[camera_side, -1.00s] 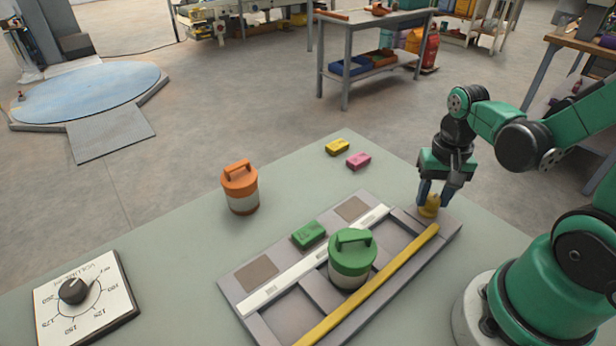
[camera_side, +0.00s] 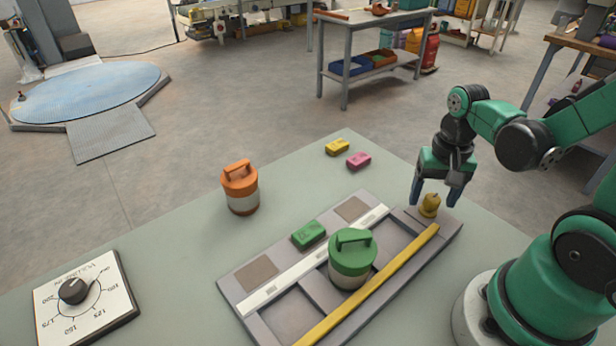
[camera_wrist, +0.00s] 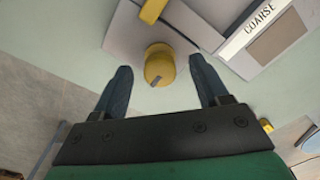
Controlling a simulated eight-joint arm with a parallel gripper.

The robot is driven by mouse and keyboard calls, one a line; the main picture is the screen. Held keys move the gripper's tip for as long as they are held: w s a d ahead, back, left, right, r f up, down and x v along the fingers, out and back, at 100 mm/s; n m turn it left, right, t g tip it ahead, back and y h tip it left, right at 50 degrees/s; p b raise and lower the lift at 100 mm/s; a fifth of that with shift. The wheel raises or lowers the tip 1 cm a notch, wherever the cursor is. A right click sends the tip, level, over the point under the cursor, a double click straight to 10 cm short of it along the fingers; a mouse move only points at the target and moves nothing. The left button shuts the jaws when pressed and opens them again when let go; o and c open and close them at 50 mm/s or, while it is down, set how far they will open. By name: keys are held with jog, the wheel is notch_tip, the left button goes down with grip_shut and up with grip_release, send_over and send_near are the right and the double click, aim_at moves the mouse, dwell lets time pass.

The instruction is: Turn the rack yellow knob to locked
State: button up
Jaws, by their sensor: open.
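The yellow knob (camera_side: 429,205) sits on the far right corner of the grey rack (camera_side: 258,274). In the wrist view the knob (camera_wrist: 159,66) shows a dark mark on its near side; I cannot read any position labels beside it. My gripper (camera_side: 435,204) is open, with one blue finger on each side of the knob and gaps between. In the wrist view the gripper's fingertips (camera_wrist: 160,73) stand apart left and right of the knob, which is not held.
A green-lidded canister (camera_side: 352,260) stands in a rack compartment beside a yellow bar (camera_side: 375,284). A green block (camera_side: 309,234) lies on the rack. An orange-lidded canister (camera_side: 240,188), a yellow block (camera_side: 337,147), a pink block (camera_side: 358,160) and a dial panel (camera_side: 85,300) are on the table.

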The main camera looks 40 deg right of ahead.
aim_at(432, 197)
jog(key=shift+r, duration=2.75)
jog(key=shift+w+a, duration=0.1)
jog(key=w+a+r+n+t, duration=0.4)
jog(key=w+a+n+t, duration=0.2)
jog(key=a+n+t, duration=0.1)
jog(key=shift+w+a+n, duration=0.15)
jog(key=shift+a+n, duration=0.45)
jog(key=shift+n, duration=0.4)
jog(key=shift+r, duration=0.1)
